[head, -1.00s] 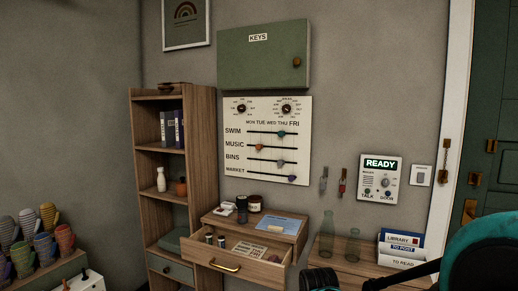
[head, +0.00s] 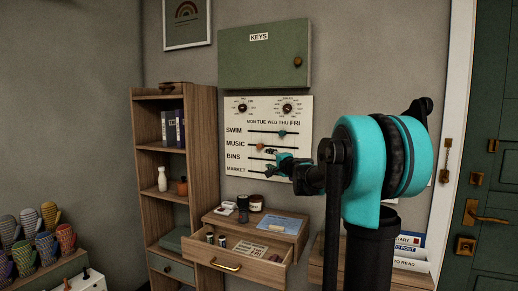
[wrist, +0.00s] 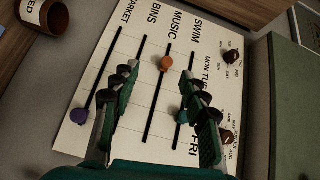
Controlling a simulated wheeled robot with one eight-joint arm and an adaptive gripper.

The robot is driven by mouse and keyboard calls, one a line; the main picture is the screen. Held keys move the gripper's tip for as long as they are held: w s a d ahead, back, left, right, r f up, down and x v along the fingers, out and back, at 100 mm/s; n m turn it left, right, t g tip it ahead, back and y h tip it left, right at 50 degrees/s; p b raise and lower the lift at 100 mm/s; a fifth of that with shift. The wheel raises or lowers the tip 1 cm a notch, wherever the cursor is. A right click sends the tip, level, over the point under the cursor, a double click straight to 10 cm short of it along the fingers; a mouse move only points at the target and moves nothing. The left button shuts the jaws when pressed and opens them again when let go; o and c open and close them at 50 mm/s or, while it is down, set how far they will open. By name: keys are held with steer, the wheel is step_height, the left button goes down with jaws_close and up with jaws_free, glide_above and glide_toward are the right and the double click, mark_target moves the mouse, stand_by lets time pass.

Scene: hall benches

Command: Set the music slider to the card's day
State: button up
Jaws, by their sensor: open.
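The wall board (head: 285,110) has slider rows SWIM, MUSIC, BINS and MARKET under day labels MON to FRI. The orange music knob (head: 260,147) sits about under TUE; it also shows in the wrist view (wrist: 165,63). My gripper (head: 271,160) is in front of the board's lower rows, open and empty. In the wrist view its fingertips (wrist: 160,73) straddle the line of sight to the music row, with the orange knob showing just beyond and between them. Contact cannot be told. A card (head: 249,247) lies in the open drawer; its small print is not clearly readable.
The teal swim knob (wrist: 183,115) is close to the right finger. The purple market knob (wrist: 78,116) is left of the fingers. The open drawer (head: 225,266) juts out below. The green key cabinet (head: 265,56) hangs above. A blue sheet (head: 283,223) lies on the shelf top.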

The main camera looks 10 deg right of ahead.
mark_target(260, 147)
steer(key=shift+m+t+h, duration=0.5)
steer(key=shift+m, duration=0.4)
steer(key=x, duration=0.6)
steer(key=d+r+x, duration=0.1)
steer(key=x, duration=0.6)
steer(key=d+r+x, duration=0.1)
steer(key=x, duration=0.5)
steer(key=shift+w+d+r, duration=0.1)
steer(key=shift+w+d, duration=0.1)
steer(key=shift+w, duration=0.3)
jaws_close()
